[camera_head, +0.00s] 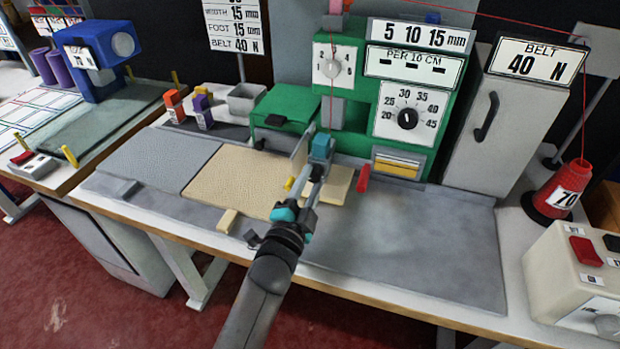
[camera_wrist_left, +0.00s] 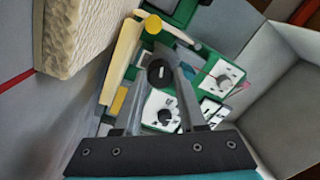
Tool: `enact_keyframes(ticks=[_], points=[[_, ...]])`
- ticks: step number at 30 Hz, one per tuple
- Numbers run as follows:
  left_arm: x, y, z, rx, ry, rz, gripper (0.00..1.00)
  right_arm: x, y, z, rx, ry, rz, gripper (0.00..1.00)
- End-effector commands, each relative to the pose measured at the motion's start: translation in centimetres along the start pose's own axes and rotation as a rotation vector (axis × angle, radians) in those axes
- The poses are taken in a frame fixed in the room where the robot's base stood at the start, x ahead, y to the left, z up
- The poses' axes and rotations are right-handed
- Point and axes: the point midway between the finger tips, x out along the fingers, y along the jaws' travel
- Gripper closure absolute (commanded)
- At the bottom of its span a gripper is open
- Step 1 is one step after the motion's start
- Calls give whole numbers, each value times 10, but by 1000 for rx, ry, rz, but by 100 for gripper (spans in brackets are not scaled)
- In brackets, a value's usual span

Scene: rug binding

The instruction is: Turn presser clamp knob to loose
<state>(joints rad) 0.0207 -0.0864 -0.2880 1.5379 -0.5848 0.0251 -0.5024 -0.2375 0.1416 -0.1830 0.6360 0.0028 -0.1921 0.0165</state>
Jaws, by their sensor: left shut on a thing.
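My left gripper (camera_head: 321,150) reaches up over the worktable to the front of the green machine (camera_head: 275,104). In the left wrist view, its two grey fingers (camera_wrist_left: 158,82) stand on either side of a round black knob (camera_wrist_left: 160,72) with a pale line across it. The gripper is shut on this knob, which I take as the presser clamp knob. In the head view my gripper hides the knob. Any loose or tight marking around it is too small to read. My right gripper is not in view.
The tan rug (camera_head: 235,176) lies on the table left of my gripper. The black tension dial (camera_head: 407,118) and a white dial (camera_head: 333,62) sit on the machine's front. A red handle (camera_head: 363,178) is close to my gripper's right. The grey mat (camera_head: 430,240) is clear at right.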

Motion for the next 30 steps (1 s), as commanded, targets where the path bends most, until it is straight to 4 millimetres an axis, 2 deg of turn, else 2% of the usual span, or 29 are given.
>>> enact_keyframes(ticks=[12,28,29,30], points=[[0,-1,-1,-183,-5,-2,100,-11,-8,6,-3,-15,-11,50],[0,0,-1,-207,-5,-3,100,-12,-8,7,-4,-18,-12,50],[0,0,-1,-207,-5,-3,59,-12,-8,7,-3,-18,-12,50],[0,0,-1,-207,-5,-3,54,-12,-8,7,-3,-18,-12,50]])
